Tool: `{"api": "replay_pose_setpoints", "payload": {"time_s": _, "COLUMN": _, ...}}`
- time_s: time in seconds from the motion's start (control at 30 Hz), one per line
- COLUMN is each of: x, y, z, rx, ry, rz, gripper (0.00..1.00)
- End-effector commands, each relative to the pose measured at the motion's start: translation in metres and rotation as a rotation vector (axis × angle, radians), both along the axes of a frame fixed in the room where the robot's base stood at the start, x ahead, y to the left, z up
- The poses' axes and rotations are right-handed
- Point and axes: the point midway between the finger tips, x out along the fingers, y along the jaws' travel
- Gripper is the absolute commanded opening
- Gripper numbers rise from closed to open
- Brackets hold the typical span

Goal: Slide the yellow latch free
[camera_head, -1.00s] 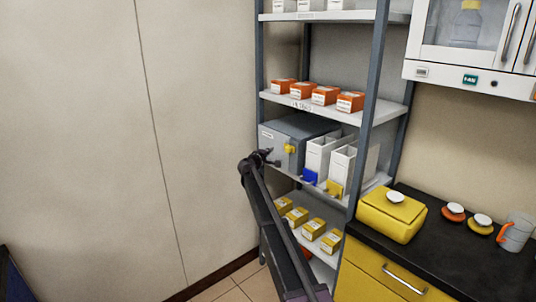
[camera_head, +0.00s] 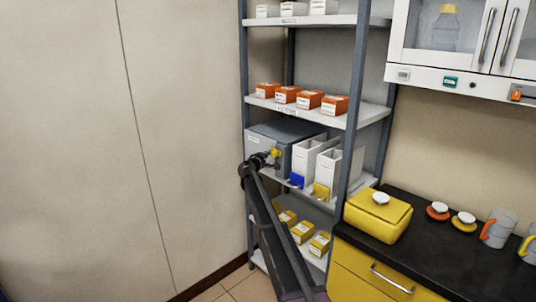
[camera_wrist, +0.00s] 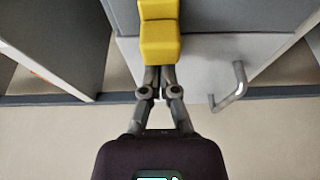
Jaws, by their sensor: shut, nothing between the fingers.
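The yellow latch (camera_head: 276,153) is on the front of a grey box (camera_head: 290,130) on the middle shelf of the rack. In the wrist view the latch (camera_wrist: 160,40) shows as a yellow block on the grey front. My gripper (camera_wrist: 158,70) is shut and empty, its fingertips together at the edge of the block; whether they touch it I cannot tell. In the head view my gripper (camera_head: 268,159) is at the box front beside the latch. A grey bar handle (camera_wrist: 236,86) is on the box front, right of my fingers in the wrist view.
White holders with a blue (camera_head: 296,180) and a yellow (camera_head: 321,191) front piece stand right of the box. Orange-topped boxes (camera_head: 310,99) are on the shelf above, yellow boxes (camera_head: 303,231) below. A rack post (camera_head: 350,120) stands to the right. The left wall is bare.

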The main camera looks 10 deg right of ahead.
Motion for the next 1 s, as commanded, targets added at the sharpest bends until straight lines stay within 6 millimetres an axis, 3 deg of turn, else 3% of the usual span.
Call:
{"api": "replay_pose_setpoints", "payload": {"time_s": 0.23, "x": -0.004, "y": -0.002, "z": 0.000, "rx": 0.000, "ry": 0.000, "rz": 0.000, "gripper": 0.00}}
{"api": "replay_pose_setpoints", "payload": {"time_s": 0.53, "x": -0.033, "y": -0.021, "z": 0.000, "rx": -0.001, "ry": -0.001, "rz": 0.002, "gripper": 0.00}}
{"api": "replay_pose_setpoints", "payload": {"time_s": 1.0, "x": -0.031, "y": -0.021, "z": 0.000, "rx": -0.001, "ry": -0.001, "rz": 0.001, "gripper": 0.00}}
